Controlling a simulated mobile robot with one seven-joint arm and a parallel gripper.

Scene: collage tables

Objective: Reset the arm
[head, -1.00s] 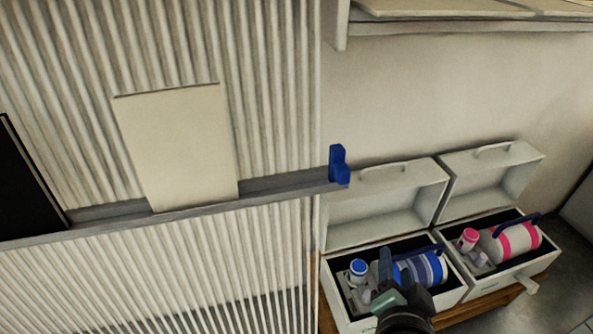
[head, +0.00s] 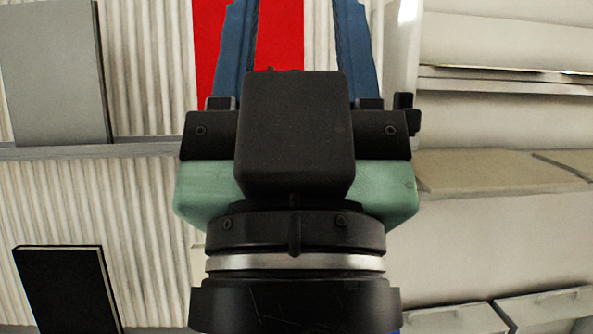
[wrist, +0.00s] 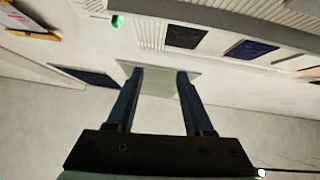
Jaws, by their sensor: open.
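My gripper (head: 296,20) is large in the middle of the head view, raised and pointing up in the picture. Its two blue fingers are spread apart with nothing held between them; their tips are at or past the top edge. The wrist view also shows my gripper (wrist: 160,72) open and empty, with a pale grey panel visible beyond the fingertips. My wrist hides part of the ribbed wall behind it.
A red panel (head: 280,45) stands behind the fingers. A grey panel (head: 55,75) rests on a wall ledge (head: 140,149) at left, with a black panel (head: 68,290) below. Shelves (head: 500,172) are at right. White box lids (head: 545,305) show at lower right.

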